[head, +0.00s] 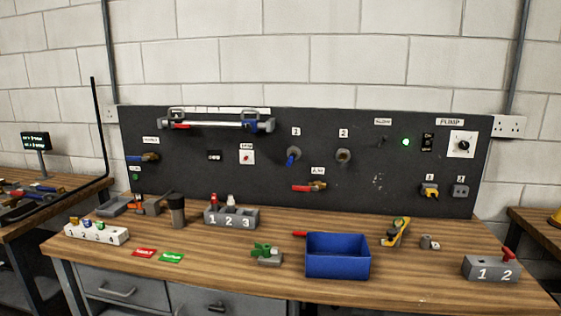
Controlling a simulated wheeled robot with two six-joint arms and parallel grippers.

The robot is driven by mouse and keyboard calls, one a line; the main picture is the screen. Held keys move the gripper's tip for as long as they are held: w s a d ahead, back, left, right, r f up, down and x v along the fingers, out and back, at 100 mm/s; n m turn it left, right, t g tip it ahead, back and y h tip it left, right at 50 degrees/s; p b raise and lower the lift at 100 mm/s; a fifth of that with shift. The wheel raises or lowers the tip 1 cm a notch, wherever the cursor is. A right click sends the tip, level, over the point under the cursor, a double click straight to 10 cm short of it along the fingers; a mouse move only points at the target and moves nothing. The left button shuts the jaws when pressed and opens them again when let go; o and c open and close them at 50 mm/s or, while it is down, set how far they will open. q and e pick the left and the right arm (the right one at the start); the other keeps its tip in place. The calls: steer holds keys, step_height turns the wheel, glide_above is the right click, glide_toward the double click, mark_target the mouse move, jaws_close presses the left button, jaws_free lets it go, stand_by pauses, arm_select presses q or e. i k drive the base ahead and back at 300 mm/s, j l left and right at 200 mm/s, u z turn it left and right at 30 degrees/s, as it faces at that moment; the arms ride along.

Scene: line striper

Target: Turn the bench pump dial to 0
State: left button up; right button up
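The bench pump dial (463,145) is a small black knob on a white square plate. It sits at the upper right of the dark panel, under a label that reads PUMP (450,122). The marks around the knob are too small to read, so I cannot tell its setting. Neither of my grippers shows in the head view, and nothing touches the dial.
The dark panel (240,180) stands behind a wooden bench (210,275). A black switch (427,142) and a lit green lamp (406,142) are left of the dial. A blue bin (337,262), a yellow tool (397,232) and a grey numbered block (491,268) stand in front.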

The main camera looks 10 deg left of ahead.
mark_target(464, 145)
steer(key=z, duration=0.6)
steer(key=i+l+z, duration=0.25)
steer(key=l+z, duration=0.25)
steer(key=i+l+z, duration=0.3)
steer(key=z, duration=0.15)
